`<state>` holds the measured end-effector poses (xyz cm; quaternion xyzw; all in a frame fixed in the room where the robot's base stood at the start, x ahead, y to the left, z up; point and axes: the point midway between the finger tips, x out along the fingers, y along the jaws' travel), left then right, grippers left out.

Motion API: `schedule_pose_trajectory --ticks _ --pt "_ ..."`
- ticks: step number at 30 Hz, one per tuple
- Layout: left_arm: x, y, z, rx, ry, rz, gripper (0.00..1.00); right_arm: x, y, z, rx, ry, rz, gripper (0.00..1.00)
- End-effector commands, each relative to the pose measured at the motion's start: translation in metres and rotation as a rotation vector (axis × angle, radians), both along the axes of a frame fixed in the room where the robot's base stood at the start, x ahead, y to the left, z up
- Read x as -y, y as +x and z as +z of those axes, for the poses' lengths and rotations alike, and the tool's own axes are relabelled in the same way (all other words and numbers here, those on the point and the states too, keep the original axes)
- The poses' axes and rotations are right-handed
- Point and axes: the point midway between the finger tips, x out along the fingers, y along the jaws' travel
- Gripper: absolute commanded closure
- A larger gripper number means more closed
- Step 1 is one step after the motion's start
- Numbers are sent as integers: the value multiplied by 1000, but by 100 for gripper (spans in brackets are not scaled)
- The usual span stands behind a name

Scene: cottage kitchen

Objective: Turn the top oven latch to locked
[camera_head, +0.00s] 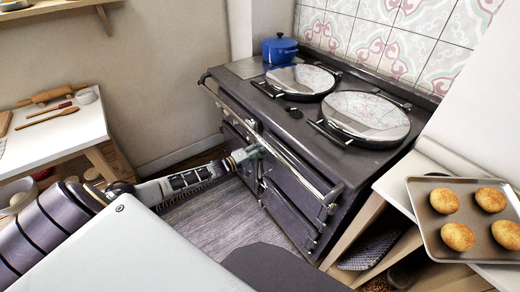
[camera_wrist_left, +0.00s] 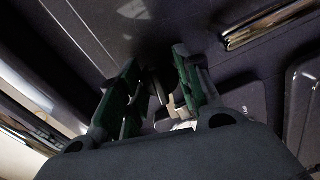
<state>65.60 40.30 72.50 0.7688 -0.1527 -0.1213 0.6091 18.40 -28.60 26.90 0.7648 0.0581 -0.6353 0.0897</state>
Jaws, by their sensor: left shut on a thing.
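The dark range cooker (camera_head: 285,190) stands against the back wall, with several oven doors and a rail along its front. My left gripper (camera_head: 252,151) reaches from the left to the cooker's front, just below the rail. In the left wrist view my left gripper (camera_wrist_left: 158,88) is shut on a small latch piece (camera_wrist_left: 163,92) between its two dark green fingers. The latch is mostly hidden by the fingers, so I cannot tell its turn angle. My right gripper is in neither view.
A chrome rail (camera_head: 290,160) runs along the cooker front, close to my left gripper. A blue pot (camera_head: 279,48) stands on top. A tray (camera_head: 425,185) of several buns is at right. A white table (camera_head: 50,140) is at left. Grey floor (camera_head: 205,215) lies clear before the cooker.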

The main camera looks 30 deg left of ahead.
Motion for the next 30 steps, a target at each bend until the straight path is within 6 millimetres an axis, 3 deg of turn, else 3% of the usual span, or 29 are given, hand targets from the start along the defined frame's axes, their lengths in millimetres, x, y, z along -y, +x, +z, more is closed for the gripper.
schedule_pose_trajectory --ticks 12,26,27,30 --pt "-2 1 1 -72 -179 3 100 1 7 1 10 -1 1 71" --pt "-2 1 1 -78 -193 3 100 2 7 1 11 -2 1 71" --pt "-2 1 1 -78 -193 3 60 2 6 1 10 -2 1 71" --pt "-2 1 0 -78 -193 2 48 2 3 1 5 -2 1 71"
